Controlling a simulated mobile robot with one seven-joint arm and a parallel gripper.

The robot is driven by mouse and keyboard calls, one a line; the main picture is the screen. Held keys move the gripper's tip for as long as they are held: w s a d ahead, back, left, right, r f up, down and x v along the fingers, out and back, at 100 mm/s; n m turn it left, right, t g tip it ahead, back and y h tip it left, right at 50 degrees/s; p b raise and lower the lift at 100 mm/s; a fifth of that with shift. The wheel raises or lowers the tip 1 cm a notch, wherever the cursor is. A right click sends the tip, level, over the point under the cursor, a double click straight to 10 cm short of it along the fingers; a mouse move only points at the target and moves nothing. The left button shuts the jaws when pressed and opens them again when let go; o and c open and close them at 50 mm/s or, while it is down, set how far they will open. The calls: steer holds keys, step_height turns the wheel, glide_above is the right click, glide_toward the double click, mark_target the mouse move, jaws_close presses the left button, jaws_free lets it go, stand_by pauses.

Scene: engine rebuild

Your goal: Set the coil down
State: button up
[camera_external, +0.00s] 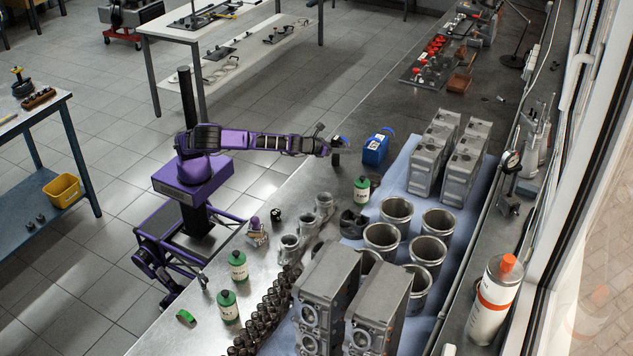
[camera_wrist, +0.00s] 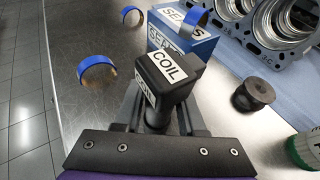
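The coil (camera_wrist: 168,70) is a black block with white labels reading COIL. In the wrist view it stands up between the fingers of my gripper (camera_wrist: 157,118), which look shut on its narrower lower part. The bench top (camera_wrist: 125,60) lies beyond it; whether the coil touches the bench I cannot tell. In the external view my gripper (camera_external: 333,148) is over the bench's left edge, left of the blue box, and the coil is a small dark shape there, hard to make out.
Blue rings (camera_wrist: 97,70) lie nearby. A black spool (camera_wrist: 253,93) and a green-capped bottle (camera_external: 361,189) are to the right. Bare bench shows left of the coil.

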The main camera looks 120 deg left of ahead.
steer(key=shift+o, duration=1.4)
steer(key=shift+r, duration=0.1)
steer(key=shift+d+r, duration=0.1)
steer(key=shift+r, duration=0.05)
steer(key=p+v, duration=0.2)
steer(key=v, duration=0.9)
steer(key=shift+s+d+p, duration=0.25)
steer(key=shift+d+p, duration=0.05)
steer(key=shift+p, duration=0.1)
steer(key=shift+r, duration=0.1)
